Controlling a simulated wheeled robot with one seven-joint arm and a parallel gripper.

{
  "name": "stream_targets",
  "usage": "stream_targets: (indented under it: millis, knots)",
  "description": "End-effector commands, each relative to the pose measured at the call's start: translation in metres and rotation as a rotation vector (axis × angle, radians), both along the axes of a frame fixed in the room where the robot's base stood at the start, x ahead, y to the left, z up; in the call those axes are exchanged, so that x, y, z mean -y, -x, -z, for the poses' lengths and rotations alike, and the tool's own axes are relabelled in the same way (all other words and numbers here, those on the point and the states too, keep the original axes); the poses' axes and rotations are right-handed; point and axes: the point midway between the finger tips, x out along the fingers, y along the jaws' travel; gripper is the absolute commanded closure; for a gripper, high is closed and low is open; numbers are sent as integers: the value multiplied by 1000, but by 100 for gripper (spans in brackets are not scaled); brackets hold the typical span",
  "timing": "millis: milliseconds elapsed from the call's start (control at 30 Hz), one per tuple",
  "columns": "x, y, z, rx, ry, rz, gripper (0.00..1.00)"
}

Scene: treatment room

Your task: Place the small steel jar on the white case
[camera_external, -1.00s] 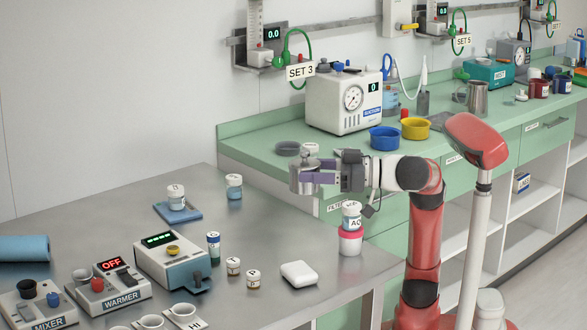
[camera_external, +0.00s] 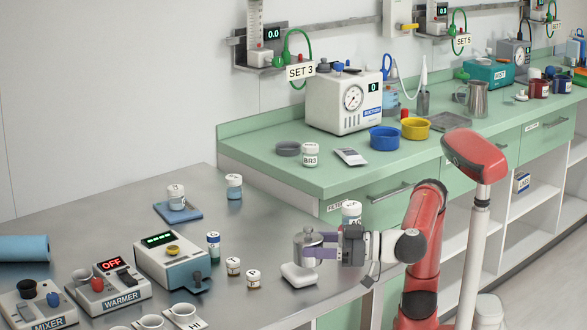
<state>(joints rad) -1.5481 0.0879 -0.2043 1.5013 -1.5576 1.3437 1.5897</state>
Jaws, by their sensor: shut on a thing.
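The small steel jar (camera_external: 307,248) is a grey metal cylinder with a knobbed lid, upright in my gripper (camera_external: 318,246). My gripper is shut on it from the right side, with its purple fingers around the jar. The white case (camera_external: 299,279) is a small rounded white box on the steel table's front right part. The jar stands right above the case in the picture, and its bottom appears at or just over the case top. I cannot tell whether they touch.
A white labelled jar (camera_external: 351,211) stands close behind my gripper, its lower part hidden by it. A white device (camera_external: 172,262) is further left. The steel table (camera_external: 110,215) is clear at the back left.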

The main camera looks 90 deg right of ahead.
Motion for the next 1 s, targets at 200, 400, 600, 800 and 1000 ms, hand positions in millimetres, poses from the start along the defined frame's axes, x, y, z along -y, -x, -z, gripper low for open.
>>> stream_targets:
  millis: [200, 400, 600, 800, 1000]
  knots:
    - [0, 0, 27, 1, 2, -1, 71]
    - [0, 0, 27, 1, 0, 0, 71]
    - [0, 0, 31, 1, 0, 0, 71]
    - [0, 0, 30, 0, 1, 0, 22]
    - [0, 0, 30, 0, 1, 0, 22]
